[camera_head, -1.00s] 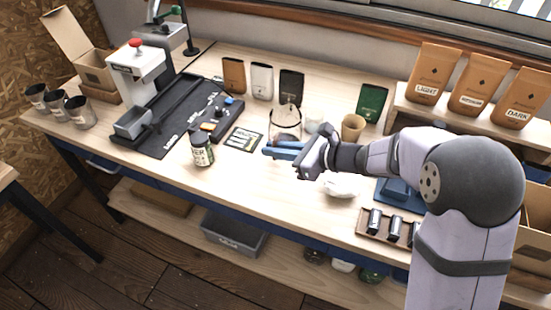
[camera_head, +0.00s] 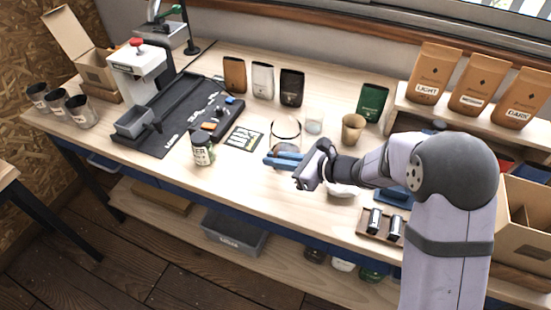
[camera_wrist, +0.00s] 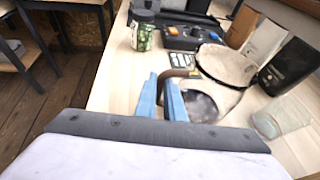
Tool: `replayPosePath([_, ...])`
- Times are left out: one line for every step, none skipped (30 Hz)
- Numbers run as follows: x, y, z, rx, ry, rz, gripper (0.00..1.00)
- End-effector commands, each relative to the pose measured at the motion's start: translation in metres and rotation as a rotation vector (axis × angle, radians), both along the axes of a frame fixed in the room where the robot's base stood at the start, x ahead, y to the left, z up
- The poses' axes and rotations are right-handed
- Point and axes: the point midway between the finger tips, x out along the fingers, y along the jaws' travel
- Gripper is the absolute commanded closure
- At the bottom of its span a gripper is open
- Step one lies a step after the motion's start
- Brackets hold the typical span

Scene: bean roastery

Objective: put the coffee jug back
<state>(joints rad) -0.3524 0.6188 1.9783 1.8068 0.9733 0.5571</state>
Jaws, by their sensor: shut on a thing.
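The coffee jug (camera_head: 287,131) is clear glass with a dark rim and a little dark content low down. It is upright at the middle of the bench; I cannot tell whether its base touches the top. In the wrist view the jug (camera_wrist: 226,72) stands just beyond and right of my fingers, its brown handle (camera_wrist: 182,73) between the blue fingertips. My gripper (camera_head: 283,160) is shut on that handle, at the jug's front side; it also shows in the wrist view (camera_wrist: 168,92). The fingers hide part of the jug's lower body.
A glass cup (camera_head: 314,124) stands close right of the jug, with a paper cup (camera_head: 352,129) beyond. Pouches (camera_head: 291,88) stand behind. A white bowl (camera_head: 341,189) is under my arm.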

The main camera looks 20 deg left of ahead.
Motion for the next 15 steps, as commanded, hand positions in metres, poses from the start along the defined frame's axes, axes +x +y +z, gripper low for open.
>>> replayPosePath([0.0004, 0.0003, -0.0017, 0.002, -0.002, 0.001, 1.0])
replayPosePath([0.0004, 0.0003, -0.0024, 0.002, -0.002, 0.001, 1.0])
replayPosePath([-0.0001, 0.0, -0.0019, 0.0, 0.0, 0.0, 0.82])
replayPosePath([-0.0001, 0.0, -0.0017, 0.0, 0.0, 0.0, 0.75])
replayPosePath([-0.0001, 0.0, -0.0017, 0.0, 0.0, 0.0, 0.72])
replayPosePath([-0.0001, 0.0, -0.0017, 0.0, 0.0, 0.0, 0.72])
replayPosePath([-0.0001, 0.0, -0.0017, 0.0, 0.0, 0.0, 0.72])
replayPosePath([-0.0001, 0.0, -0.0017, 0.0, 0.0, 0.0, 0.72])
replayPosePath([-0.0001, 0.0, -0.0017, 0.0, 0.0, 0.0, 0.72])
replayPosePath([-0.0001, 0.0, -0.0016, 0.0, 0.0, 0.0, 0.72])
replayPosePath([-0.0001, 0.0, -0.0016, 0.0, 0.0, 0.0, 0.72])
replayPosePath([-0.0001, 0.0, -0.0016, 0.0, 0.0, 0.0, 0.72])
replayPosePath([-0.0001, 0.0, -0.0014, 0.0, 0.0, 0.0, 0.72])
replayPosePath([-0.0001, -0.0001, -0.0009, 0.0, 0.0, 0.0, 0.72])
replayPosePath([-0.0001, 0.0, -0.0001, 0.0, 0.0, 0.0, 0.72])
